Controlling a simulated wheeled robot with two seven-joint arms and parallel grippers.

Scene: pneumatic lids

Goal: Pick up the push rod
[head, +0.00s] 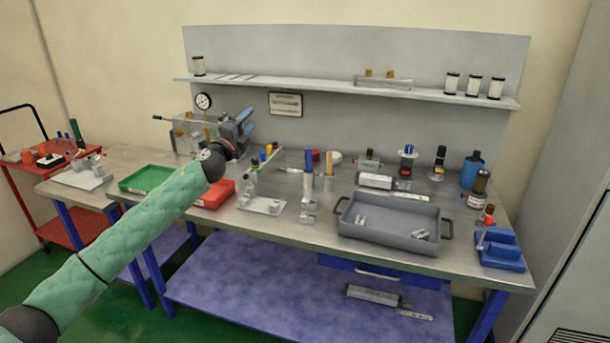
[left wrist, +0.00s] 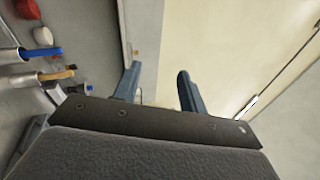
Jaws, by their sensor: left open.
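I cannot tell for sure which thing is the push rod. An upright blue-topped tool (head: 309,166) and a yellow-topped tool (head: 329,165) stand mid-bench in the head view. In the left wrist view two long tools lie at the left, one with a blue end (left wrist: 42,52) and one with a tan end (left wrist: 56,75). My left gripper (head: 247,123) is open above the rear left of the bench, in front of the back panel. Its two blue fingers (left wrist: 158,85) are apart with nothing between them in the left wrist view. My right gripper is not in view.
A pressure gauge (head: 203,101) and a clear-walled fixture (head: 181,136) stand behind my left arm. A green tray (head: 148,179) and a red tray (head: 215,194) lie near the front left. A grey tray (head: 390,238) lies at front right. A shelf (head: 330,86) spans the back panel.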

